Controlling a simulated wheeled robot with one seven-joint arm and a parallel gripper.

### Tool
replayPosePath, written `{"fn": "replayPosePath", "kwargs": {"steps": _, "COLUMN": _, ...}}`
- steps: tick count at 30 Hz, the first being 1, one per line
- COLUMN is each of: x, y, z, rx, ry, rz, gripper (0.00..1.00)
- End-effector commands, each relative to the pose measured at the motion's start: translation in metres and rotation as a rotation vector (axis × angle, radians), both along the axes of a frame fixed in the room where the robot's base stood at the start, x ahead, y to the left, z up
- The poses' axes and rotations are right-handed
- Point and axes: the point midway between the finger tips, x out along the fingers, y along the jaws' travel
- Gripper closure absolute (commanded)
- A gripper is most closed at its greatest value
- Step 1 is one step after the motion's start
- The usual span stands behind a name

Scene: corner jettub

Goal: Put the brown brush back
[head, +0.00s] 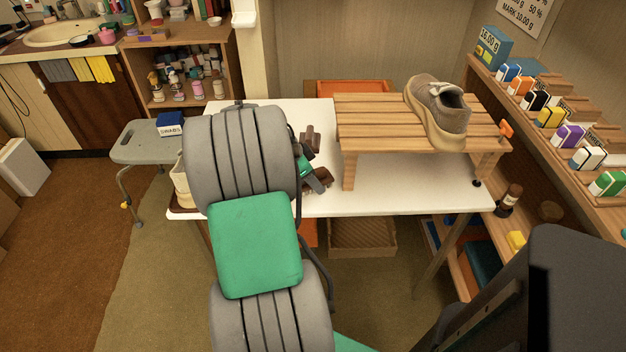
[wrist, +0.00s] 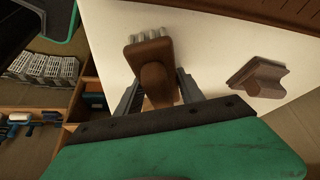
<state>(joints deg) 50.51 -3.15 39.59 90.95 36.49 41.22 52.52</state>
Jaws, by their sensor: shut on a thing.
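My gripper (wrist: 158,82) is shut on a brown brush (wrist: 149,51), with one finger on each side of its rounded handle. Pale bristle tufts show at the far end of the brush. In the head view my gripper (head: 315,181) is over the white table, left of the slatted wooden stand, and my arm hides part of it. Only small brown parts of the held brush show there. A second brown piece (wrist: 258,77), a block with a raised grip, lies on the white table to the right in the wrist view. It also shows beyond my gripper in the head view (head: 310,137).
The wooden stand (head: 365,118) on the white table (head: 400,188) carries a grey-brown shoe (head: 437,108). A shelf of coloured bottles (head: 568,135) runs along the right. A grey stool (head: 140,150) with a blue box stands left. Bare tabletop shows in front of the stand.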

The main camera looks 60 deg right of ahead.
Motion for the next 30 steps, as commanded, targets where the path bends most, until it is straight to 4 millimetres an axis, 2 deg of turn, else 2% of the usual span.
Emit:
{"fn": "replayPosePath", "kwargs": {"steps": 4, "x": -0.001, "y": 0.002, "z": -0.011, "rx": 0.008, "ry": 0.004, "rz": 0.003, "gripper": 0.99}}
{"fn": "replayPosePath", "kwargs": {"steps": 5, "x": -0.001, "y": 0.002, "z": -0.011, "rx": 0.009, "ry": 0.005, "rz": 0.003, "gripper": 0.53}}
{"fn": "replayPosePath", "kwargs": {"steps": 12, "x": -0.003, "y": 0.005, "z": -0.015, "rx": 0.020, "ry": 0.011, "rz": 0.004, "gripper": 0.34}}
{"fn": "replayPosePath", "kwargs": {"steps": 20, "x": -0.003, "y": 0.006, "z": -0.014, "rx": 0.025, "ry": 0.012, "rz": 0.002, "gripper": 0.33}}
{"fn": "replayPosePath", "kwargs": {"steps": 25, "x": 0.002, "y": 0.010, "z": 0.009, "rx": 0.021, "ry": 0.011, "rz": 0.004, "gripper": 0.33}}
{"fn": "replayPosePath", "kwargs": {"steps": 30, "x": 0.018, "y": 0.024, "z": 0.055, "rx": 0.011, "ry": 0.005, "rz": 0.006, "gripper": 0.33}}
